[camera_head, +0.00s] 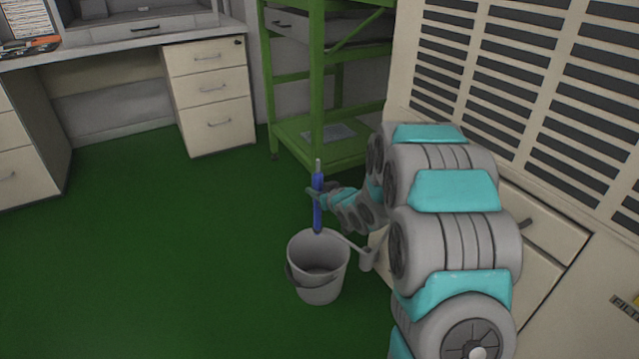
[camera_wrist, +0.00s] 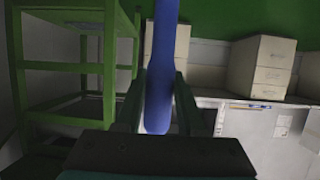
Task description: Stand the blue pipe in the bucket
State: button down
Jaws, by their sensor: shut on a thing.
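The blue pipe (camera_head: 317,215) is upright in the head view, with a grey tip at its top. My gripper (camera_head: 316,191) is shut on its upper part. The pipe's lower end is at the far rim of the grey bucket (camera_head: 318,285); I cannot tell whether it is above the opening or behind the rim. The bucket stands upright on the green floor, and its inside looks empty. In the wrist view the blue pipe (camera_wrist: 160,85) lies between the two fingers of my gripper (camera_wrist: 158,100). The bucket does not show in the wrist view.
A green shelf rack (camera_head: 317,90) stands behind the pipe. A beige cabinet with dark slats (camera_head: 520,90) is on the right, close to my arm. A drawer unit (camera_head: 212,95) under a desk is at the back left. The green floor (camera_head: 150,270) left of the bucket is clear.

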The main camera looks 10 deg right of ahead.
jog(key=shift+w+d, duration=0.15)
notch_tip(320, 180, down, 20)
jog(key=b, duration=0.9)
jog(key=shift+r, duration=0.25)
dwell(0.9)
jog(key=shift+c, duration=2.2)
grip_release()
jog(key=v, duration=0.8)
jog(key=shift+p, duration=0.35)
